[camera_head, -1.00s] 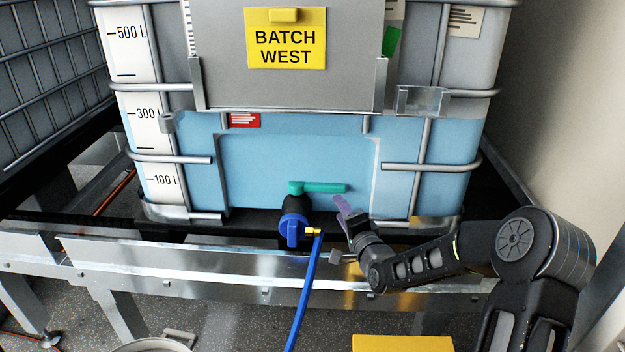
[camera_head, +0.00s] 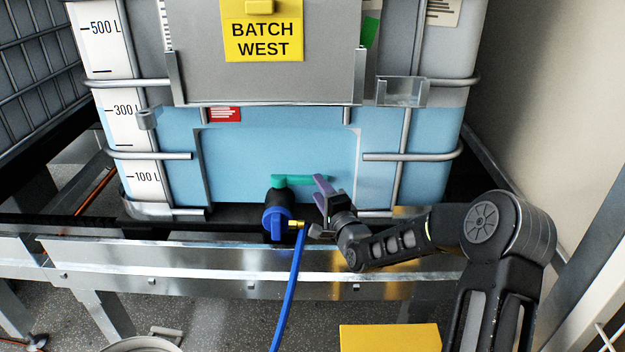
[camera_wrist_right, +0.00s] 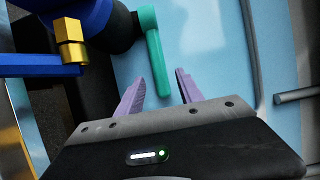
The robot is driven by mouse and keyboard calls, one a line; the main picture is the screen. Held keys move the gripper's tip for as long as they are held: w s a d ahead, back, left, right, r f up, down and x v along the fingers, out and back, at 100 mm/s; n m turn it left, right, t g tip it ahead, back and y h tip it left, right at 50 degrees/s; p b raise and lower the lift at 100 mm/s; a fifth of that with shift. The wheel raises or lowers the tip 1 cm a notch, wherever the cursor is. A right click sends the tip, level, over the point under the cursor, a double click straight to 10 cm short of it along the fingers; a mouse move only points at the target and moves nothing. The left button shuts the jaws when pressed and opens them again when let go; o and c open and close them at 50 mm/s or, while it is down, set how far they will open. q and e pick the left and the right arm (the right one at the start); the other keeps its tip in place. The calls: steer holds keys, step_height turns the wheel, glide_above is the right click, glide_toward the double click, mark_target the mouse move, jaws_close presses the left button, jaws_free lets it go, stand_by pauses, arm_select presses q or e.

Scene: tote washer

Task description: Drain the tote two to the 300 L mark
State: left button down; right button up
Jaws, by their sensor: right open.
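The tote (camera_head: 230,160) holds pale blue liquid. Its surface is close to the 300 L mark (camera_head: 123,110) on the white scale; I cannot tell exactly how close. The turquoise valve handle (camera_head: 295,180) at the tote's lower front points right, roughly level. It sits above the black and blue valve outlet (camera_head: 275,222). My right gripper (camera_head: 328,183) is open at the handle's free end. In the right wrist view the handle (camera_wrist_right: 153,50) reaches between the two purple fingers (camera_wrist_right: 160,78), with gaps on both sides. My left gripper is out of view.
A blue hose (camera_head: 289,285) with a brass fitting (camera_head: 296,225) hangs from the outlet, just left of my right gripper. A metal rail (camera_head: 200,260) runs below the tote. A yellow "BATCH WEST" sign (camera_head: 262,40) is on the front panel. A yellow block (camera_head: 390,338) is lower right.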

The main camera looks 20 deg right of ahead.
mark_target(300, 179)
steer(key=w, duration=0.5)
steer(key=shift+w+d, duration=0.15)
steer(key=shift+w, duration=0.1)
